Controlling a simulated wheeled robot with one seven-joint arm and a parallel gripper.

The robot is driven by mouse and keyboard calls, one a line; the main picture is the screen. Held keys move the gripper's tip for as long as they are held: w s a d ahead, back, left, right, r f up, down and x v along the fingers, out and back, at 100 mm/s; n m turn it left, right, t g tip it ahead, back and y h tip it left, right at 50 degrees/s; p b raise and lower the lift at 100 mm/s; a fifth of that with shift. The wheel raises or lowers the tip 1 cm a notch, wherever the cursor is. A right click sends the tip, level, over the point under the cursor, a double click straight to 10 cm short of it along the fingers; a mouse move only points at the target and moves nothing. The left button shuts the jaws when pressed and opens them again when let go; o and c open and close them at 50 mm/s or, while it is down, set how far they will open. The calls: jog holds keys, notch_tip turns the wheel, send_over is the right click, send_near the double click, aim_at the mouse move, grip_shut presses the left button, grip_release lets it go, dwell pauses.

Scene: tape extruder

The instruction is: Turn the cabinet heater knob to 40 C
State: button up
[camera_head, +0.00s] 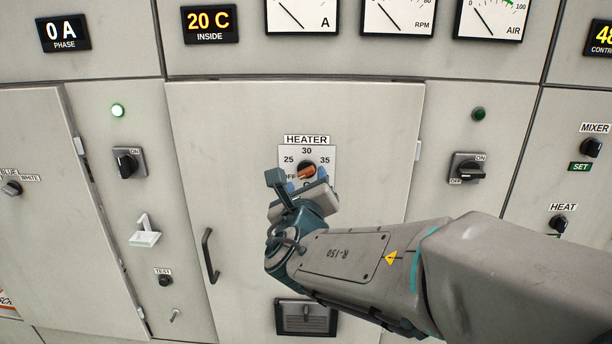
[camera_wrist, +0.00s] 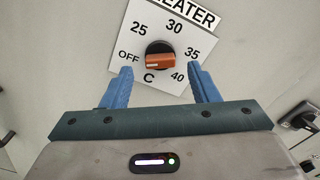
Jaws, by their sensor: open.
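The heater knob (camera_head: 306,172) is black with an orange grip bar, on a white dial plate (camera_head: 322,158) marked OFF, 25, 30, 35 and 40 in the wrist view. In the wrist view the knob (camera_wrist: 160,60) has its bar lying roughly crosswise, with a pale mark at its left part, on the side of OFF. My gripper (camera_head: 305,187) is in front of the dial's lower part. In the wrist view my gripper (camera_wrist: 161,72) has its blue fingers apart, one on each side of the knob. Whether they touch the plate cannot be told.
The display (camera_head: 210,24) above reads 20 C INSIDE. Switches (camera_head: 467,167) stand on the side panels.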

jog(key=shift+w, duration=1.05)
jog(key=c, duration=1)
jog(key=shift+f+m+b, duration=0.1)
jog(key=shift+m+b, duration=0.2)
jog(key=shift+b, duration=0.15)
